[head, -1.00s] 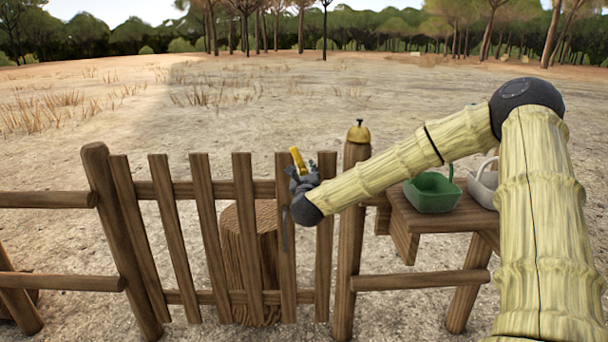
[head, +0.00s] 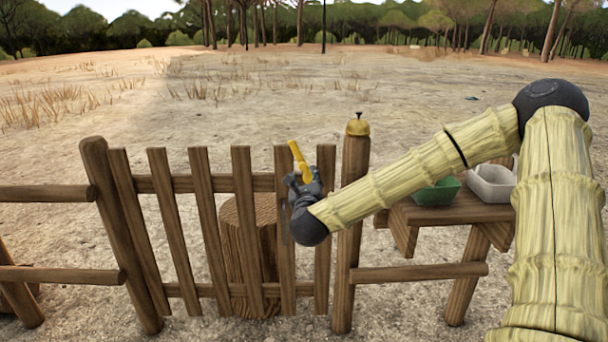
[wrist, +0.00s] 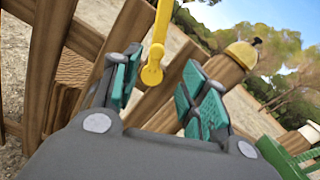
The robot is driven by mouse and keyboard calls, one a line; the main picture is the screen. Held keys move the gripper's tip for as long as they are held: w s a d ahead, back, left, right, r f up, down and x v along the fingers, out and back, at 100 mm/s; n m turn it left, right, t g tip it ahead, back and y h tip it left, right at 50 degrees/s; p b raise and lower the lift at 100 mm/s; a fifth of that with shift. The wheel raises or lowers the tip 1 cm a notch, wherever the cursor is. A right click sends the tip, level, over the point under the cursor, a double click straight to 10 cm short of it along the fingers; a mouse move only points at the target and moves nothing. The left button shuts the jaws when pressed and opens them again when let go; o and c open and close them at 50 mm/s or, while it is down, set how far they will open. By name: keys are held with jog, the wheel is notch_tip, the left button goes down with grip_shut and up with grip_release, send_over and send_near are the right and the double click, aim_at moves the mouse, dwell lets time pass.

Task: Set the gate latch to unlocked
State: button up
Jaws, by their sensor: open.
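The gate latch shows as a yellow lever (head: 298,156) near the top right of the wooden gate (head: 243,205), tilted with its upper end to the left. In the wrist view the lever (wrist: 160,40) runs down from the top edge to a rounded end. My gripper (head: 304,186) is at the latch, in front of the gate. In the wrist view its teal-padded fingers (wrist: 165,62) are apart, with the lever's rounded end seen in the gap between them. I cannot tell whether either pad touches it. My wrist hides the latch's base in the head view.
A gate post (head: 350,210) with a yellow bell (head: 357,126) on top stands just right of the gripper. A wooden bench (head: 460,211) holds a green basket (head: 437,194) and a pale basket (head: 490,183). A stump (head: 240,235) stands behind the gate. Open ground lies beyond.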

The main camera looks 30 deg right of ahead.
jog(key=shift+v, duration=1)
